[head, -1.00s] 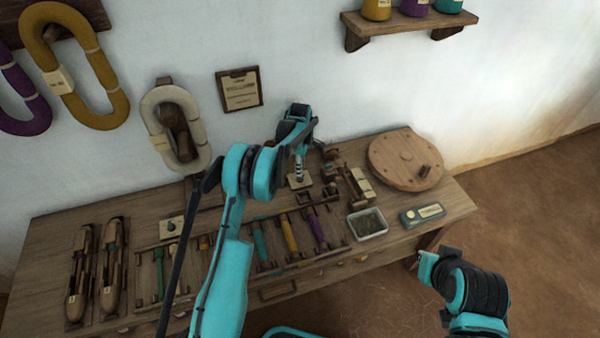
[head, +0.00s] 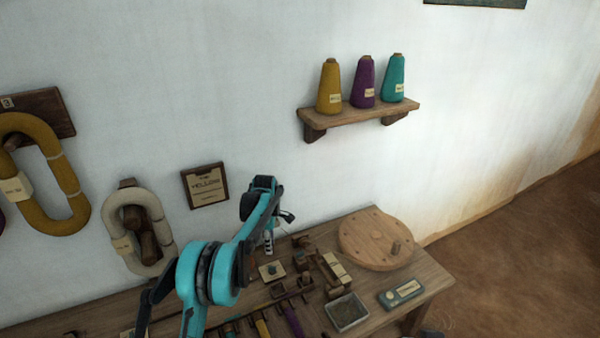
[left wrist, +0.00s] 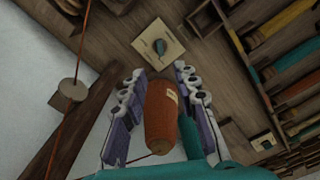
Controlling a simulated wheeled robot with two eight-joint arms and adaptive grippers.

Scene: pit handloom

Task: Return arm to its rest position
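My left gripper (head: 268,248) hangs over the back of the wooden bench, near a pale square plate with a teal peg (head: 272,270). In the left wrist view, the fingers of my left gripper (left wrist: 159,72) are spread apart. An orange bobbin with a pale label (left wrist: 161,118) shows between them. I cannot tell whether it touches either finger. The pale plate (left wrist: 170,35) lies beyond the fingertips.
The bench (head: 432,277) carries a round wooden disc (head: 370,240), a small tray (head: 347,312) and a teal box (head: 400,293). Yarn skeins (head: 60,170) hang on the wall at left. A shelf (head: 355,117) holds three cones. Thread (left wrist: 84,40) runs near the gripper.

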